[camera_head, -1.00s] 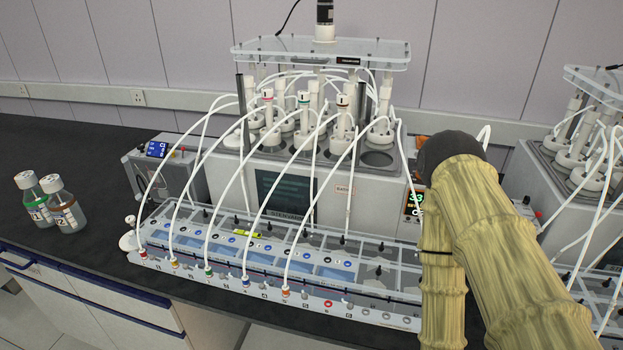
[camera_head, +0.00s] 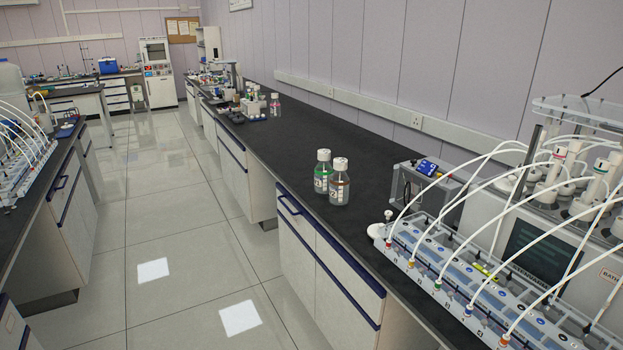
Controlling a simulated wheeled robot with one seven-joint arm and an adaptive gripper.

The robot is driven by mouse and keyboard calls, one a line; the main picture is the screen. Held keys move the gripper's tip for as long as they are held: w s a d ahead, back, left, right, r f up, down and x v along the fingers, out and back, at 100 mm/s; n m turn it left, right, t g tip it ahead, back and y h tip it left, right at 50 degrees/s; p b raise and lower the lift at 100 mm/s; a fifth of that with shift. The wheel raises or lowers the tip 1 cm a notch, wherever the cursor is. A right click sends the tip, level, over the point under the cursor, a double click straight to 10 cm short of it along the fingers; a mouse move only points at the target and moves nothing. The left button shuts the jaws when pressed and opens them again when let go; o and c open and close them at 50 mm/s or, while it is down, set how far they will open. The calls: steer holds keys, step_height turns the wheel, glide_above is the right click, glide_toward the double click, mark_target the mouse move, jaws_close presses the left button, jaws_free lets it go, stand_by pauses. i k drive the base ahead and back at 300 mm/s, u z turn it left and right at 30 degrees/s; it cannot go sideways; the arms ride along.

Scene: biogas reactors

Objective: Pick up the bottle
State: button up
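Two clear bottles with white caps stand upright side by side near the front edge of the black bench. One bottle (camera_head: 322,172) has a green band and the other bottle (camera_head: 339,184) has a brown band. Both carry labels, and the brown-banded one stands nearer and overlaps the other slightly. Another small bottle (camera_head: 275,105) with a pale cap stands much farther down the same bench. My gripper and arm are out of this view, so I cannot see what the gripper holds.
The biogas reactor unit (camera_head: 540,235) with its white tubes fills the right side of the bench (camera_head: 270,150). A small control box (camera_head: 425,186) stands between it and the bottles. The tiled floor aisle (camera_head: 170,235) on the left is clear. Another bench (camera_head: 45,165) stands at far left.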

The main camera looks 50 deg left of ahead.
mark_target(323, 170)
steer(key=u, duration=0.35)
steer(key=i, duration=0.35)
steer(key=u, duration=1.1)
steer(key=k, duration=0.6)
steer(key=u, duration=0.85)
steer(key=i, duration=0.9)
steer(key=u, duration=0.35)
steer(key=i, duration=1.05)
steer(key=z, duration=0.55)
